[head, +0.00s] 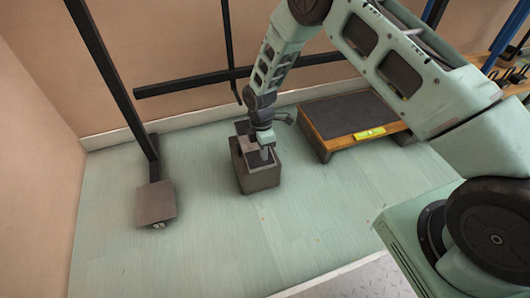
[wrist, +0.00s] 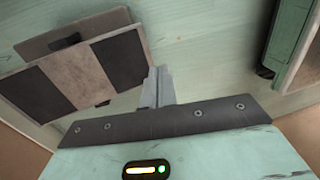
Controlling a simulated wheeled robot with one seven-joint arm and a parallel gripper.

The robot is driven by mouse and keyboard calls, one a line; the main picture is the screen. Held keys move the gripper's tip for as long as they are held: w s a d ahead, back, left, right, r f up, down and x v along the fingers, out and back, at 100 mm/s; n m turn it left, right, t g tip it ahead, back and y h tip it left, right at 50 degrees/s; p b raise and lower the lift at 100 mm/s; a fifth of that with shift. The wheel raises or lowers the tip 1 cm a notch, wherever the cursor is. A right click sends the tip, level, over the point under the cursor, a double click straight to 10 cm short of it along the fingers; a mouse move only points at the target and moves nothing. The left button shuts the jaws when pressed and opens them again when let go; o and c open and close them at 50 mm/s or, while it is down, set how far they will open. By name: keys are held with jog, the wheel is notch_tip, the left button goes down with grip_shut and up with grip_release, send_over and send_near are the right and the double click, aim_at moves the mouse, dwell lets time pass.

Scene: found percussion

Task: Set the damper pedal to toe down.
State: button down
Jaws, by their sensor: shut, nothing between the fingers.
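What I take to be the damper pedal is a grey-brown block (head: 260,178) standing on the pale green floor, with dark parts on top. In the wrist view a grey plate with dark bands (wrist: 70,75) fills the left side and looks like its top; it appears tilted, but I cannot tell which end is toe. My gripper (head: 265,155) points down at the block in the head view and hides part of its top. In the wrist view my gripper (wrist: 158,80) is shut and empty, close beside the plate's right edge. I cannot tell whether they touch.
A low wooden platform with a dark top (head: 345,115) and a yellow-green label stands right of the block. A dark post with a square grey plate (head: 156,203) at its foot stands to the left. Dark bars (head: 190,83) cross behind. The front floor is clear.

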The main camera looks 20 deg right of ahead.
notch_tip(320, 180, up, 8)
jog(key=s+p, duration=0.1)
jog(key=p, duration=0.1)
jog(key=shift+s+p, duration=0.15)
jog(key=shift+p, duration=0.25)
jog(key=shift+a, duration=0.1)
jog(key=s+a+r+m, duration=0.35)
jog(key=s+r, duration=0.35)
jog(key=r, duration=0.3)
jog(key=s+a+r+m, duration=0.2)
jog(key=s+a+r, duration=0.3)
jog(key=r, duration=0.6)
jog(key=s+d+r+m+t, duration=0.1)
jog(key=s+r+m, duration=0.15)
jog(key=s, duration=0.35)
jog(key=s+d+r+m, duration=0.1)
jog(key=s+r, duration=0.2)
jog(key=s, duration=0.3)
jog(key=s+d+r+m+t, duration=0.1)
jog(key=s+d+r, duration=0.1)
jog(key=s, duration=0.4)
notch_tip(320, 180, up, 38)
jog(key=p, duration=3.8)
jog(key=shift+a+r+y, duration=0.15)
jog(key=shift+a+y, duration=0.05)
jog(key=shift+y, duration=0.1)
